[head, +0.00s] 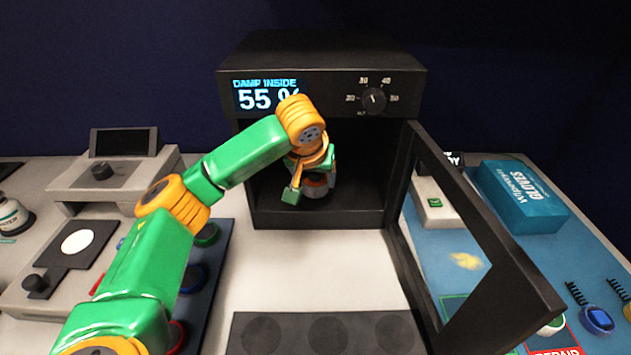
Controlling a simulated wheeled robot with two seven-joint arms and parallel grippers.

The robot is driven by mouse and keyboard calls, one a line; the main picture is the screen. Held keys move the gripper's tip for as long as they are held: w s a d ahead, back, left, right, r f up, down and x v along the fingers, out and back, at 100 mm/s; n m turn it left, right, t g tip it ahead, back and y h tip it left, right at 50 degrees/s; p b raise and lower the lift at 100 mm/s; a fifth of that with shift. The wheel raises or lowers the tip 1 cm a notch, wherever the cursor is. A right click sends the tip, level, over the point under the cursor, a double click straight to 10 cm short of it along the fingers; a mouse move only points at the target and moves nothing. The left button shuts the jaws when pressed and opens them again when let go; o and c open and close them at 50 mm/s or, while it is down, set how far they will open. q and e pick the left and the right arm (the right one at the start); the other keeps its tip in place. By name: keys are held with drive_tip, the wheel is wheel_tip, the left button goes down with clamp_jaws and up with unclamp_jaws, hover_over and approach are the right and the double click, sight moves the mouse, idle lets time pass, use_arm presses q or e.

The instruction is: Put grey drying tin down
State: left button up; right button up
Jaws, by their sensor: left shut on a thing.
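My left arm reaches from the lower left into the open black drying oven. My left gripper (304,190) is inside the chamber, shut on the grey drying tin (318,188). The tin is small and round, with an orange-brown patch near its top, and is low in the chamber. The gripper and wrist hide part of it, and I cannot tell whether it touches the chamber floor. The oven (320,218) has a lit display reading "DAMP INSIDE 55 %" and a dial. My right gripper is not in view.
The oven door (492,255) stands open on the right, its glass panel jutting forward. A dark plate with round recesses (295,335) lies in front. A blue glove box (520,195) is at the right. A grey press-like device (110,185) stands left. The bench between oven and plate is clear.

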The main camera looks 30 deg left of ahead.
sight(315, 188)
use_arm(q)
drive_tip(key=shift+w+a+r, duration=0.15)
drive_tip(key=shift+w, duration=0.15)
wheel_tip(315, 188, down, 3)
drive_tip(key=shift+s+p, duration=0.1)
drive_tip(key=shift+p, duration=0.4)
drive_tip(key=shift+f, duration=0.4)
drive_tip(key=o, duration=1.5)
drive_tip(key=shift+f, duration=0.1)
drive_tip(key=shift+r, duration=0.45)
drive_tip(key=v, duration=1.1)
drive_tip(key=shift+s+r+b, duration=0.15)
drive_tip(key=shift+r+b, duration=0.05)
drive_tip(key=shift+b, duration=0.1)
